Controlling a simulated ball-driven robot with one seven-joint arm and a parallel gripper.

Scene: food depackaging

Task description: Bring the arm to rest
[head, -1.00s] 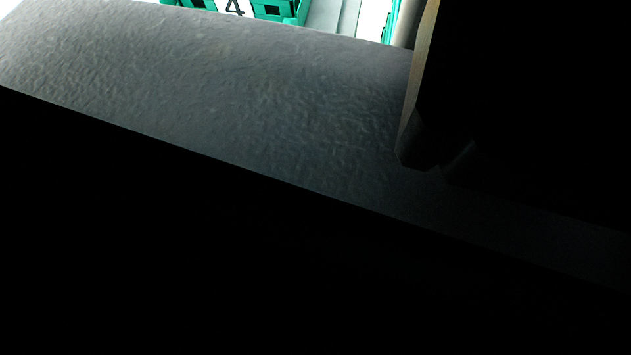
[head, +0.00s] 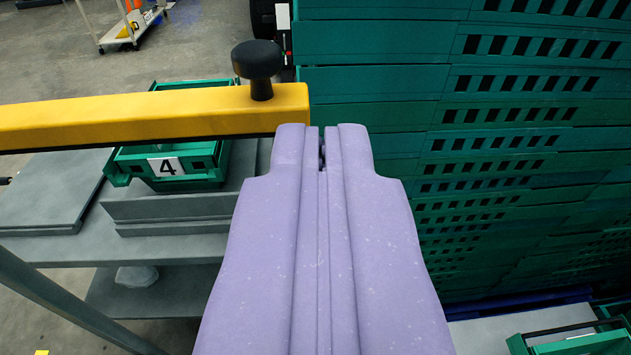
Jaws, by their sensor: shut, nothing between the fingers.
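My gripper (head: 322,135) shows in the head view as a pale purple body that runs from the bottom middle up to the centre. Its two fingers lie side by side with only a thin slit between them. It is shut and holds nothing. Its tips appear just below the right end of a yellow bar (head: 140,118); I cannot tell whether they touch it.
A black knob (head: 258,62) stands on the bar's right end. A tall stack of green crates (head: 375,80) fills the right side. A green crate labelled 4 (head: 205,170) sits on a grey table (head: 75,245) at left. Another green crate (head: 570,345) is at bottom right.

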